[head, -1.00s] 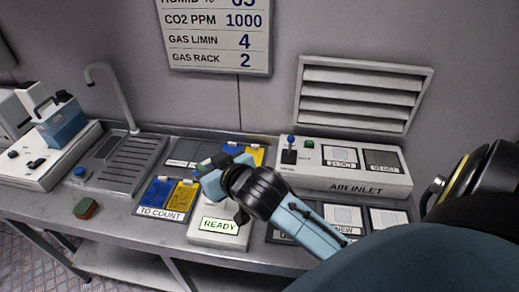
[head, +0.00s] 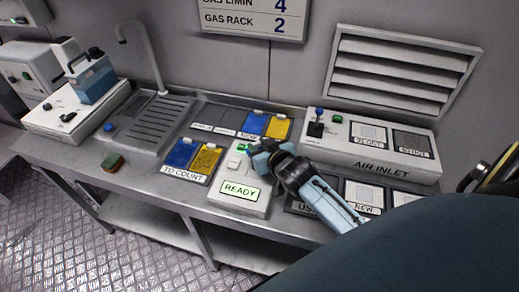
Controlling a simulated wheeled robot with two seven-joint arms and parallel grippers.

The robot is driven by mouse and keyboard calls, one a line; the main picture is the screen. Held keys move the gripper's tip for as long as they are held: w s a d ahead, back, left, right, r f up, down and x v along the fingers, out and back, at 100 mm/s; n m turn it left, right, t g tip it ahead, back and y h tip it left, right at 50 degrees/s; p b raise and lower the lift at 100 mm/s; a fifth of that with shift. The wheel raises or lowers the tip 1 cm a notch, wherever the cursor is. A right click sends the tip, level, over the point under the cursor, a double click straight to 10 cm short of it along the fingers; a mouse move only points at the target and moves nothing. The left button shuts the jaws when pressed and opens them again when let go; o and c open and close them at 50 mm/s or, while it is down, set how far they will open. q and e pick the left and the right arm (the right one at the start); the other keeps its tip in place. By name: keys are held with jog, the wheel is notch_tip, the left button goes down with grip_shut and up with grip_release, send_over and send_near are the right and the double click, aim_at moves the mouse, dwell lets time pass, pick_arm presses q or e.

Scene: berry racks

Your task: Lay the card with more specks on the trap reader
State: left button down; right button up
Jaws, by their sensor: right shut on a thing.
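The trap reader (head: 236,205) is a pale box on the bench with a lit READY display. Left of it, the TO COUNT tray (head: 183,179) holds a blue card (head: 182,153) and a yellow card (head: 206,159) side by side. Dark marks show on the yellow card; specks on the blue one are too small to make out. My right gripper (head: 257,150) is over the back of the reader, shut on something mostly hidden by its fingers. A small green piece (head: 242,148) shows at its tips; I cannot tell whether it is held. My left gripper is out of view.
Behind the reader, a NEW tray (head: 247,136) has another blue card (head: 255,122) and yellow card (head: 278,127). The AIR INLET box (head: 345,154) stands right. A sink drainer (head: 155,122) and a sponge (head: 112,163) are left. Bare bench lies before the tray.

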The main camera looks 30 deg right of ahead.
jog(key=shift+f, duration=0.4)
jog(key=shift+f, duration=0.6)
jog(key=o, duration=0.9)
jog(key=shift+s+f, duration=0.1)
jog(key=shift+o, duration=0.2)
jog(key=shift+r, duration=0.75)
jog(key=d+p+v, duration=0.1)
jog(key=v, duration=1)
jog(key=shift+s+a+r+p, duration=0.15)
jog(key=shift+s+a+p, duration=0.2)
jog(key=shift+a, duration=0.1)
